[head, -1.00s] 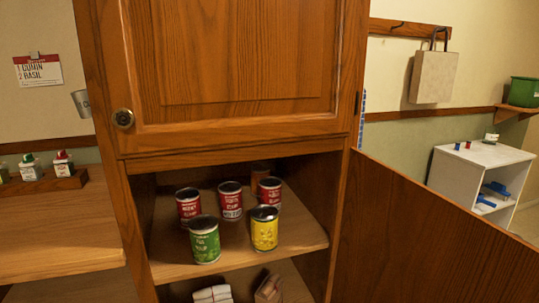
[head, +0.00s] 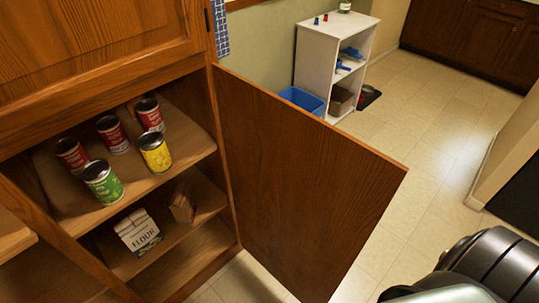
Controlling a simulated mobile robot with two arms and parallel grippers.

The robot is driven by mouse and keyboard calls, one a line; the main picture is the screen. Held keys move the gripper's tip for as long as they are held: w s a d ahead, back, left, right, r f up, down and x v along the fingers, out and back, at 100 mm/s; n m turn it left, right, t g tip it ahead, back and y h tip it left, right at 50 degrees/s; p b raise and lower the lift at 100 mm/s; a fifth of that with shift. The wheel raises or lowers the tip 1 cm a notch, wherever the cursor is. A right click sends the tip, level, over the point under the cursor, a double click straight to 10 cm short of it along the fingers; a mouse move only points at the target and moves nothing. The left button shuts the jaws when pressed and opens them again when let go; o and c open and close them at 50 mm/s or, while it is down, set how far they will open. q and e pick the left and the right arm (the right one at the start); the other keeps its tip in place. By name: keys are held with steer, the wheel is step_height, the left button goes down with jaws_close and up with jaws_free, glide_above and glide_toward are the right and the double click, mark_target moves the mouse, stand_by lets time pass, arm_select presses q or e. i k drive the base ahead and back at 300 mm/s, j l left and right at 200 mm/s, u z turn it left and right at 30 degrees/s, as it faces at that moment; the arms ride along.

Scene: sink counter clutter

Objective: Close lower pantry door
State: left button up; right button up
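The lower pantry door (head: 300,180) stands wide open in the head view, hinged on the right side of the cabinet opening and swung out to the right. Its inner wooden face shows. The pantry's upper door (head: 90,45) is shut above the opening. Inside, the upper shelf (head: 185,150) holds several cans, among them a green can (head: 103,184) and a yellow can (head: 156,154). A flour bag (head: 138,232) and a brown package (head: 182,206) sit on the shelf below. Part of my arm shows at the lower right, apart from the door in the picture. Neither gripper is in view.
A white shelf unit (head: 337,62) and a blue bin (head: 301,101) stand behind the door. Tiled floor (head: 420,150) is clear to the right of the door. A wall edge (head: 510,140) stands at the far right.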

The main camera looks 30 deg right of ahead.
mark_target(309, 194)
steer(key=l+u, duration=0.15)
steer(key=l, duration=0.25)
steer(key=k+l+u, duration=0.15)
steer(key=l, duration=0.2)
steer(key=l+u, duration=0.15)
steer(key=l, duration=0.25)
steer(key=k+l+u, duration=0.15)
steer(key=l, duration=0.2)
steer(key=k+l+u, duration=0.15)
steer(key=l, duration=0.2)
steer(key=l+u, duration=0.35)
steer(key=l, duration=0.65)
